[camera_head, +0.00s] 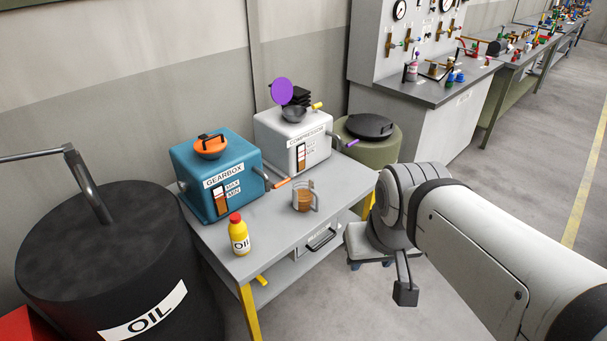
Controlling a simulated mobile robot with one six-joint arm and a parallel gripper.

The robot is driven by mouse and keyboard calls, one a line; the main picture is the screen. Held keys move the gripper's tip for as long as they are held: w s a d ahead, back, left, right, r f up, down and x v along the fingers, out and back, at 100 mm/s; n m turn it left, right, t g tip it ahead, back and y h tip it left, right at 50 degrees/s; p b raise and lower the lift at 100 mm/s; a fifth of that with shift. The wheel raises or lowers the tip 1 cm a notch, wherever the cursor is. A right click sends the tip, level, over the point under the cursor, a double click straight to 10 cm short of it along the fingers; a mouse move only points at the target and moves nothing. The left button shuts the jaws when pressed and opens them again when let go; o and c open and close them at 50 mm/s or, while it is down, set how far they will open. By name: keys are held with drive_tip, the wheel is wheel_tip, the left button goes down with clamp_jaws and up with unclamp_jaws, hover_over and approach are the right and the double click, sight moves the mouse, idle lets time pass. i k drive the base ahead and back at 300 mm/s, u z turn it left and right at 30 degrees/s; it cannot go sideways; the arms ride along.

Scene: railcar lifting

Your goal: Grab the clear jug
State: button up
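The clear jug (304,198) stands upright on the grey table (270,222), with brown liquid in it. Its handle is on its right side. My arm comes in from the lower right and ends to the right of the table, in front of its right edge. My gripper (405,293) shows only as a small dark part hanging below the wrist, apart from the jug. Its fingers are not clear enough to tell whether they are open or shut.
A yellow oil bottle (239,234) with a red cap stands left of the jug. The blue gearbox (215,172) and white compressor (293,140) stand behind. A black oil drum (105,250) is at left, an olive drum (372,140) behind right.

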sight(304, 192)
drive_tip(key=i, duration=0.85)
drive_tip(key=u, duration=0.05)
